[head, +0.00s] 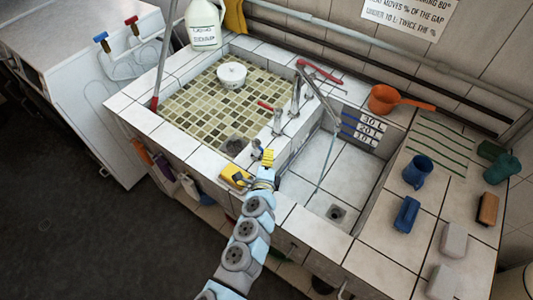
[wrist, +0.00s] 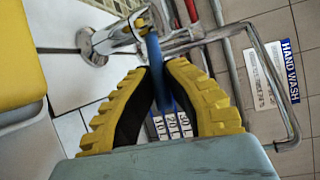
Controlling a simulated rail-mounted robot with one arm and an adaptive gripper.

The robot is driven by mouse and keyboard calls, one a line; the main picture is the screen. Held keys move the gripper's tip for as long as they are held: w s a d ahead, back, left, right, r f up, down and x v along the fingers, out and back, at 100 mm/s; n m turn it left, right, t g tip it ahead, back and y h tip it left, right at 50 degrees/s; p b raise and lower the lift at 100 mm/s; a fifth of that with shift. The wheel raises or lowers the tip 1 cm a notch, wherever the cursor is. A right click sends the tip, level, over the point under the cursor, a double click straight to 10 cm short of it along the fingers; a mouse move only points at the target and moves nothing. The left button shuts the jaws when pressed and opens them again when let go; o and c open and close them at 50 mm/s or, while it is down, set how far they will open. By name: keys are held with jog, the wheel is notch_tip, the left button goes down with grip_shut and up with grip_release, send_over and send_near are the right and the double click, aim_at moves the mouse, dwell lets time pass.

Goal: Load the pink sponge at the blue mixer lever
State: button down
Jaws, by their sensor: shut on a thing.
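My gripper (head: 267,157) is at the tiled wall between the two basins. In the wrist view, its yellow and black fingers (wrist: 158,88) close together around a blue lever (wrist: 154,52). The lever joins a chrome mixer (wrist: 115,38) just beyond the fingertips. The lever's lower part is between or behind the fingers, so the exact contact is hidden. I cannot make out a clearly pink sponge; a pale block (head: 453,240) and an orange-brown block (head: 488,208) lie on the right counter.
A yellow item (head: 236,177) lies on the front ledge beside my gripper. More chrome taps (head: 295,98) stand on the dividing wall. A blue jug (head: 417,172), a blue brush-like block (head: 406,214) and an orange ladle (head: 395,99) are to the right. The right basin is mostly clear.

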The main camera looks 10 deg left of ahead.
jog(key=c, duration=1.1)
grip_release()
jog(key=shift+a, duration=0.15)
jog(key=shift+s, duration=0.1)
jog(key=shift+s+d+r, duration=0.15)
jog(key=shift+s+r, duration=0.15)
jog(key=shift+s, duration=1.65)
jog(key=shift+s+d+r, duration=0.15)
jog(key=shift+s+r, duration=0.1)
jog(key=shift+s, duration=1.7)
jog(key=shift+s+d+r, duration=0.15)
jog(key=shift+s+r, duration=0.15)
jog(key=shift+s, duration=1.65)
